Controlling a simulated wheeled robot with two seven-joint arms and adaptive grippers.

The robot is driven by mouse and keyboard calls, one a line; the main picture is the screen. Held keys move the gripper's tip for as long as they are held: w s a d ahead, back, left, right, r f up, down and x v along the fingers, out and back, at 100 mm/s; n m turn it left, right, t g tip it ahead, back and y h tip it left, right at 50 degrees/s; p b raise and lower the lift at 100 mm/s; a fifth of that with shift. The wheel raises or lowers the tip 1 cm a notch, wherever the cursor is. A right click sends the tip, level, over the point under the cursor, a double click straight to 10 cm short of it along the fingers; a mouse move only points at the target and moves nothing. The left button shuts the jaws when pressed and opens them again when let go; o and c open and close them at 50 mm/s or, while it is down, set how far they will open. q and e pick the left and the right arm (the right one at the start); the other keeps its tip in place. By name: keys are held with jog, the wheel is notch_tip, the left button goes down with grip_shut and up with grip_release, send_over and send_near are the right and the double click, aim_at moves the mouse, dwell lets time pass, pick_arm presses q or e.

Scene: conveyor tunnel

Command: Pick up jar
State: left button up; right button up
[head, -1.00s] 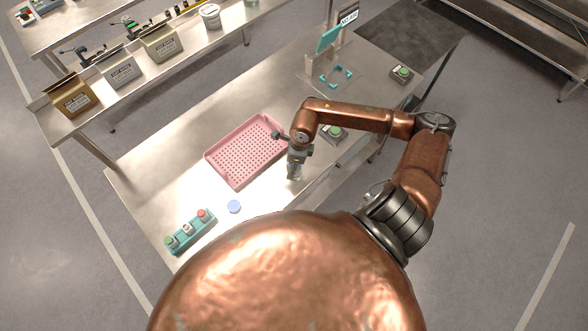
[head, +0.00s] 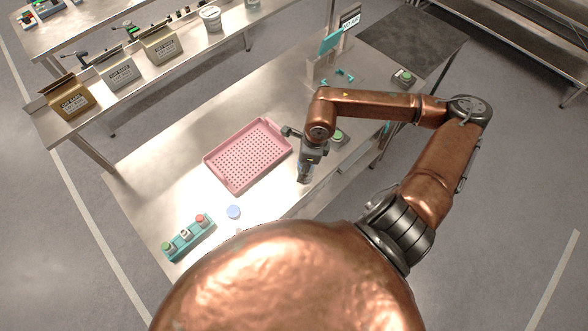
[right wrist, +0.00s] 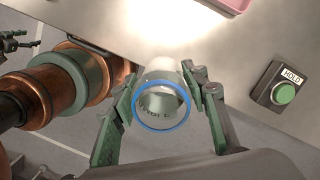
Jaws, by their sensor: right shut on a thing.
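The jar (right wrist: 160,106) is clear with a blue rim. In the right wrist view it stands between the two fingers, its open mouth facing the camera and dark lettering on its wall. My right gripper (right wrist: 164,108) is shut on it, one finger on each side. In the head view the right gripper (head: 306,168) points down over the steel table, right of the pink tray, with a little of the jar (head: 303,177) showing below it. I cannot tell whether the jar's base touches the table.
The pink perforated tray (head: 213,172) lies left of the gripper. A HOLD button box (right wrist: 282,87) is to the right. A teal fixture (head: 332,42) stands behind.

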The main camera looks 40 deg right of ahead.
jog(key=s+r+p, duration=0.2)
jog(key=s+r, duration=0.2)
jog(key=s, duration=0.5)
jog(key=shift+d+r, duration=0.2)
jog(key=shift+d, duration=0.15)
jog(key=shift+s, duration=0.1)
jog(key=o, duration=0.8)
grip_shut()
